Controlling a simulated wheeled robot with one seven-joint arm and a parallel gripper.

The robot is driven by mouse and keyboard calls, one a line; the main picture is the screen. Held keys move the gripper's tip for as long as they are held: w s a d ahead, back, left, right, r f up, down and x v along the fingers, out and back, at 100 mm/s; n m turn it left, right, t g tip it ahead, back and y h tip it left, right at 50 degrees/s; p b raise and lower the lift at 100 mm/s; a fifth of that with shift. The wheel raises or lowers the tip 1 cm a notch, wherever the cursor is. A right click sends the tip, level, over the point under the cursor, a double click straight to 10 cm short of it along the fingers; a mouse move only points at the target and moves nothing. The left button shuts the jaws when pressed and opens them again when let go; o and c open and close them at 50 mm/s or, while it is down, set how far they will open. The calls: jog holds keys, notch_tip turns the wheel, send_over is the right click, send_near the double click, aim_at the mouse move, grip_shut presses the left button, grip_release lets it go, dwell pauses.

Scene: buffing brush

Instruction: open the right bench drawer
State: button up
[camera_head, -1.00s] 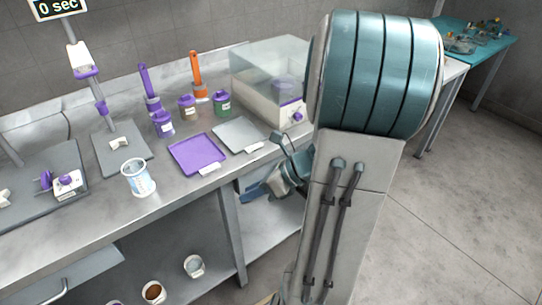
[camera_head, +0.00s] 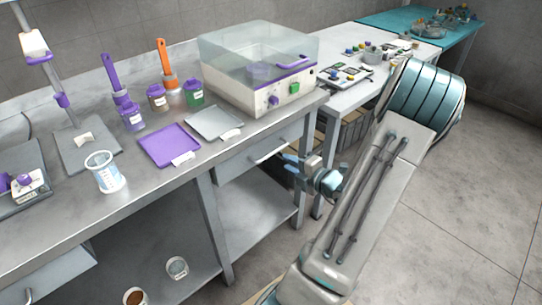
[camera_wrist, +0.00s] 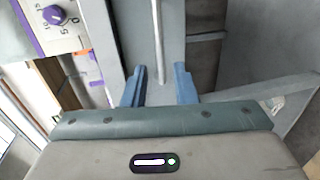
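The right bench drawer (camera_head: 235,166) is a grey metal front under the bench top, below the clear-lidded machine. It looks shut. Its bar handle (camera_head: 268,154) also shows in the wrist view (camera_wrist: 158,40), running up the picture between the lines of my two fingers. My gripper (camera_head: 286,164) is just in front of the drawer's right part, close to the handle. In the wrist view my gripper's (camera_wrist: 158,85) blue fingers are spread apart with nothing clamped between them. I cannot tell whether the fingertips reach around the bar.
The bench top (camera_head: 150,190) carries a purple tray (camera_head: 168,146), a grey tray (camera_head: 213,122), a beaker (camera_head: 104,172) and the clear-lidded machine (camera_head: 262,75). A white table (camera_head: 345,95) stands to the right. Open floor (camera_head: 460,190) lies at the right.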

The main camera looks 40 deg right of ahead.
aim_at(271, 153)
jog(key=x, duration=0.9)
jog(key=shift+b, duration=0.35)
jog(key=shift+s, duration=0.1)
grip_shut()
